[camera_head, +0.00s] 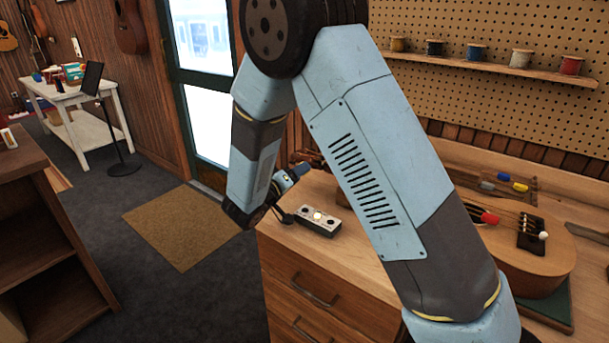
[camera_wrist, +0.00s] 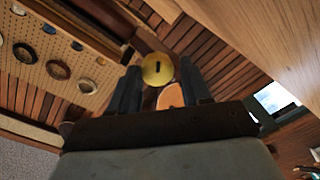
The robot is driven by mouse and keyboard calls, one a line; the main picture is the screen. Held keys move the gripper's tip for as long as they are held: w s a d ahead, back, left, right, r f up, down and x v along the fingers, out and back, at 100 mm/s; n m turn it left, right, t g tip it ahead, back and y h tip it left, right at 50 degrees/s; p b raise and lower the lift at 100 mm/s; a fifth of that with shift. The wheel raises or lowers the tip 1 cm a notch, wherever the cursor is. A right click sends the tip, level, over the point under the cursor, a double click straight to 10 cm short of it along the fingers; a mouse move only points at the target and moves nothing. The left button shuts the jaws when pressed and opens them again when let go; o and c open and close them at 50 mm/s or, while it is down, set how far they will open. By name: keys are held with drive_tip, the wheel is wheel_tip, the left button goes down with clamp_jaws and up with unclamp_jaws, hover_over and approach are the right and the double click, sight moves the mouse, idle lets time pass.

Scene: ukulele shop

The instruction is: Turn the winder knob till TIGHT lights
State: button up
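A round yellow knob (camera_wrist: 157,68) with a dark slot shows in the wrist view, between the tips of my gripper's (camera_wrist: 160,72) two dark fingers. The fingers are spread, and a narrow gap seems to show at the knob's right; contact is not clear. In the head view, the wrist end of my arm (camera_head: 290,180) is low over the bench's left end; the knob cannot be made out there. A small grey box (camera_head: 318,219) lies on the bench beside it. Its middle lamp glows warm yellow-white, with a dark round spot on each side. Its lettering is too small to read.
A ukulele (camera_head: 522,258) lies on the wooden bench (camera_head: 350,265) at the right, partly behind my arm. Several spools stand on a shelf (camera_head: 500,68) above. Colored-handled tools (camera_head: 503,182) lie behind. Open floor with a tan mat (camera_head: 178,225) is at the left.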

drive_tip(key=shift+d, duration=0.1)
drive_tip(key=shift+s, duration=0.1)
drive_tip(key=v, duration=1.3)
drive_tip(key=shift+s+a+f, duration=0.1)
drive_tip(key=shift+s+a, duration=0.1)
drive_tip(key=shift+a, duration=0.15)
drive_tip(key=shift+d, duration=0.1)
drive_tip(key=s+d+r+m+g, duration=0.25)
drive_tip(key=d+r+g, duration=0.25)
drive_tip(key=d, duration=0.7)
drive_tip(key=s+d+r+m+g, duration=0.1)
drive_tip(key=s+d+r+g, duration=0.35)
drive_tip(key=d, duration=0.75)
drive_tip(key=s+d+r+y, duration=0.2)
drive_tip(key=s+r+y, duration=0.1)
drive_tip(key=s, duration=0.1)
drive_tip(key=s+d+r+y, duration=0.3)
drive_tip(key=s, duration=0.2)
drive_tip(key=s+d+r+t+y, duration=0.1)
drive_tip(key=s+d+r+y, duration=0.2)
drive_tip(key=s+y, duration=0.1)
drive_tip(key=shift+s+d+n, duration=0.1)
drive_tip(key=shift+s+n, duration=0.15)
drive_tip(key=shift+s, duration=0.2)
